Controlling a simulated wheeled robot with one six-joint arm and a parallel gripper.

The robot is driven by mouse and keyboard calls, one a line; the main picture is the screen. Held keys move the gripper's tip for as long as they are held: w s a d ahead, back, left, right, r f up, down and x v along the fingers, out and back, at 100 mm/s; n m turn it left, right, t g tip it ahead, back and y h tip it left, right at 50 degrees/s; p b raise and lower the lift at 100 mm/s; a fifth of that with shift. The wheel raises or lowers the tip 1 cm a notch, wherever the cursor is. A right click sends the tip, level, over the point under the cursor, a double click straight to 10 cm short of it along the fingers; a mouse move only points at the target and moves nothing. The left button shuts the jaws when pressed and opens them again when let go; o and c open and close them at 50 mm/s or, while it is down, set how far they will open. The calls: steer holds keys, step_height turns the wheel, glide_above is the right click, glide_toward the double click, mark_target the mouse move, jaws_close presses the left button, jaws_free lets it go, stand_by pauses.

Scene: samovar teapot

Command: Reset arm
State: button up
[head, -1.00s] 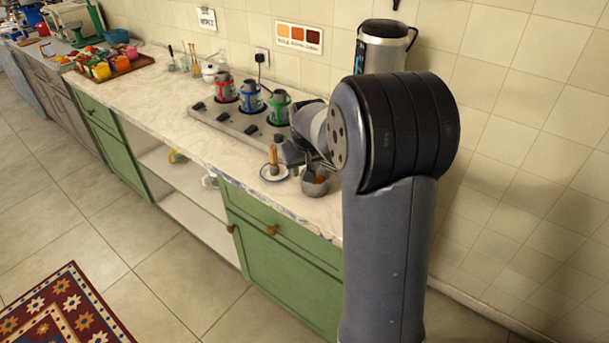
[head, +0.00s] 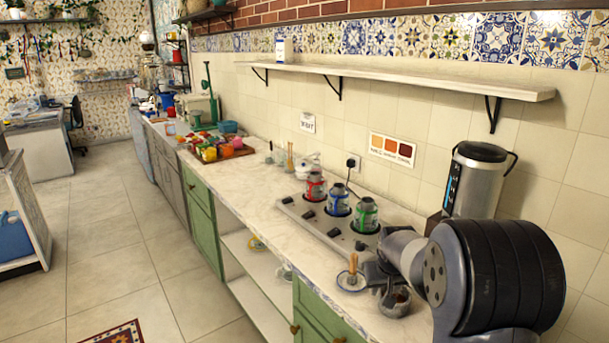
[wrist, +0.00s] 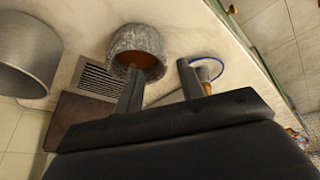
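My gripper (wrist: 158,90) is open, its two fingers apart with nothing between them. In the head view my arm reaches over the front right of the counter, and its gripper (head: 374,276) is small and partly hidden by the wrist. A grey, rough-sided cup (wrist: 138,40) with something orange-brown inside stands just beyond the left finger in the wrist view. This cup also shows in the head view (head: 393,307), close beside the gripper. A blue-rimmed saucer (head: 350,288) with a wooden-handled tool (head: 353,265) lies to its left.
A tall metal urn (head: 474,185) stands by the wall behind my arm. A tray of colourful items (head: 240,152) lies farther left. A white shelf (head: 400,80) runs above. Some bare counter (head: 270,190) lies between.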

mark_target(382, 295)
steer(key=shift+x, duration=3.1)
